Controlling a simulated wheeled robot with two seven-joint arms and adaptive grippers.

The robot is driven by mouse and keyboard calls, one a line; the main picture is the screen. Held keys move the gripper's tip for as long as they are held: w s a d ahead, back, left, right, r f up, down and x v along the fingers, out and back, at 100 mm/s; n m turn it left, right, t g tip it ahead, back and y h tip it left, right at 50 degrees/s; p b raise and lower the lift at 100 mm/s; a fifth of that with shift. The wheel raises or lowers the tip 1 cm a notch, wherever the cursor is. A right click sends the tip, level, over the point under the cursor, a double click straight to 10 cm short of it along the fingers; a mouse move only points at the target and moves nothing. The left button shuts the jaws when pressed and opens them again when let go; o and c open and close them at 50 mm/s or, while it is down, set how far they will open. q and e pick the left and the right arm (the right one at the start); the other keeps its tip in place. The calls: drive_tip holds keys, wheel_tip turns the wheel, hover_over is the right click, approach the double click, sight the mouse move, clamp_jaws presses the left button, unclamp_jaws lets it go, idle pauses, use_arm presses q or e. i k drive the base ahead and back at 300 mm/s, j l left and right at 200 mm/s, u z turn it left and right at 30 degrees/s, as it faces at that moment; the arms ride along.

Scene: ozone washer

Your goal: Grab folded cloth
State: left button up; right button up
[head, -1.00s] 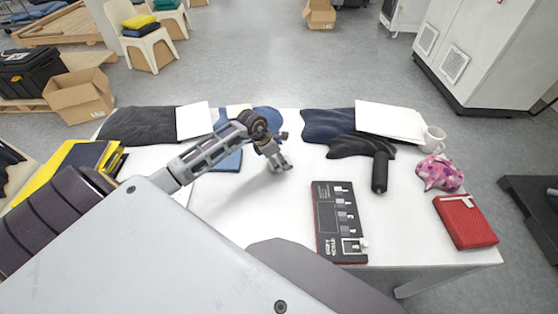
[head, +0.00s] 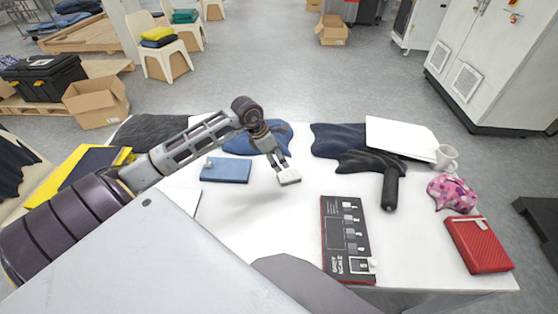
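My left gripper (head: 283,164) hangs over the middle of the white table, pointing down. A small pale folded-looking block (head: 289,178) is at its fingertips and appears to be gripped. A soft shadow lies on the table apart from the gripper. A flat blue piece (head: 226,170) with a small light knob at its corner lies left of the gripper. A blue cloth (head: 262,139) lies behind the gripper, partly hidden by my arm. My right gripper is not in view.
Table (head: 265,225) in front of the gripper is clear.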

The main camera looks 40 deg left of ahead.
sight(234, 170)
drive_tip(key=u, duration=1.75)
